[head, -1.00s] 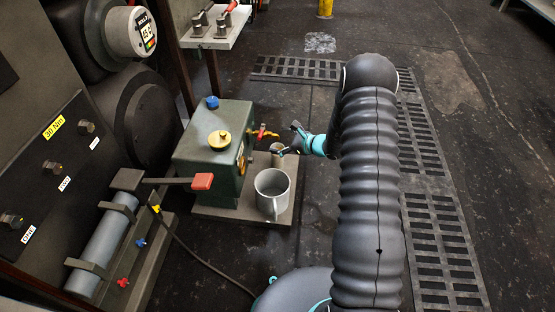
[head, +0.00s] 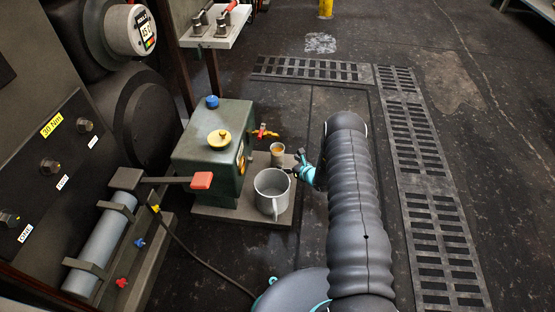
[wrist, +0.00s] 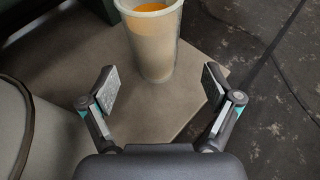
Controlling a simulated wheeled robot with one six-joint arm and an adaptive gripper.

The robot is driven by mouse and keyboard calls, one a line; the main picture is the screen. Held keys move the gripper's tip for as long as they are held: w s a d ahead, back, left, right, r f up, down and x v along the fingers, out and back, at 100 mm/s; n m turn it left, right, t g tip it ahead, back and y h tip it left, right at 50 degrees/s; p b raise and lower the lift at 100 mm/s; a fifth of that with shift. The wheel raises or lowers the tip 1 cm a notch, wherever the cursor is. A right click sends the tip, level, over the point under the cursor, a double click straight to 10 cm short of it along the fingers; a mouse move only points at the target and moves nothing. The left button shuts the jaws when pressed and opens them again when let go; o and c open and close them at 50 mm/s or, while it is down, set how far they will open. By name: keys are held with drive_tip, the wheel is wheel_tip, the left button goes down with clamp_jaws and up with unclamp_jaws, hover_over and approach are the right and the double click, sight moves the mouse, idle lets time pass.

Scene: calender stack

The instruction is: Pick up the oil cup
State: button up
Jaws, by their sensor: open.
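The oil cup (head: 277,154) is a small pale cup with orange oil inside. It stands upright on the base plate under the brass tap of the green tank (head: 214,155). In the wrist view the cup (wrist: 155,50) is just beyond my open fingertips, centred slightly left between them. My gripper (wrist: 163,88) is open and empty, its two fingers spread apart, low over the plate. In the head view my gripper (head: 297,164) is at the right of the cup, partly hidden by my arm.
A larger grey mug (head: 272,193) stands on the plate close in front of the cup; its side fills the left of the wrist view. A red-handled lever (head: 201,181) and a cable lie left. Open floor lies right, with drain grates (head: 435,215).

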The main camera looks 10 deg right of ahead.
sight(281, 160)
drive_tip(key=shift+x, duration=1.1)
drive_tip(key=w+a, duration=0.1)
drive_tip(key=w+a+f, duration=0.1)
drive_tip(key=w, duration=0.1)
drive_tip(key=shift+a, duration=0.25)
drive_tip(key=shift+w+a+f, duration=0.15)
drive_tip(key=shift+w+a, duration=0.05)
drive_tip(key=shift+w, duration=0.35)
drive_tip(key=c, duration=1.6)
drive_tip(key=shift+r, duration=0.3)
